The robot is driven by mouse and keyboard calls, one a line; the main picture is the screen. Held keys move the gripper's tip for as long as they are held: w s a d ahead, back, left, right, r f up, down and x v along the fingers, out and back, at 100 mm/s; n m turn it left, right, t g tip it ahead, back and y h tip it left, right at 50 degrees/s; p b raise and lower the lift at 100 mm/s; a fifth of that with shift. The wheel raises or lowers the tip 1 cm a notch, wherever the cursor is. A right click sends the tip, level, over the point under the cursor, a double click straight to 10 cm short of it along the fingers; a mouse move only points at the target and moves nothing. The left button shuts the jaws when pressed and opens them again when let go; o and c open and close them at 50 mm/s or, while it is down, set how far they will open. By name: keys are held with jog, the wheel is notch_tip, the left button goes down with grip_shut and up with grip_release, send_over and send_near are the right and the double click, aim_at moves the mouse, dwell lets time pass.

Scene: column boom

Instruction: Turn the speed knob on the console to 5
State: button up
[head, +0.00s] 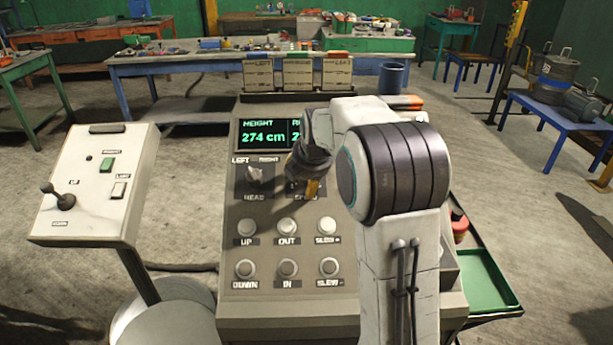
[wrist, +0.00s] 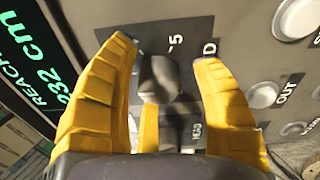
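The speed knob (wrist: 158,78) is a dark grey grip on the console (head: 232,300), seen in the wrist view next to a printed 5. Which mark the knob points at I cannot tell. My gripper (wrist: 165,60) has yellow fingers, one on each side of the knob, with gaps between them and it; they are open. A further yellow piece shows just below the knob. In the head view my gripper (head: 312,185) points down at the console and hides the knob and most of its label.
The display (head: 268,133) reads height 274 cm; the wrist view shows reach 232 cm. A LEFT/RIGHT switch (head: 254,177) sits left of my gripper. Several round buttons (head: 287,227) lie below. A side panel with a joystick (head: 58,197) stands left; a green tray (head: 485,278) is at right.

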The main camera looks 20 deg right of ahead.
jog(key=shift+r, duration=0.1)
jog(key=v, duration=1.2)
dwell(0.4)
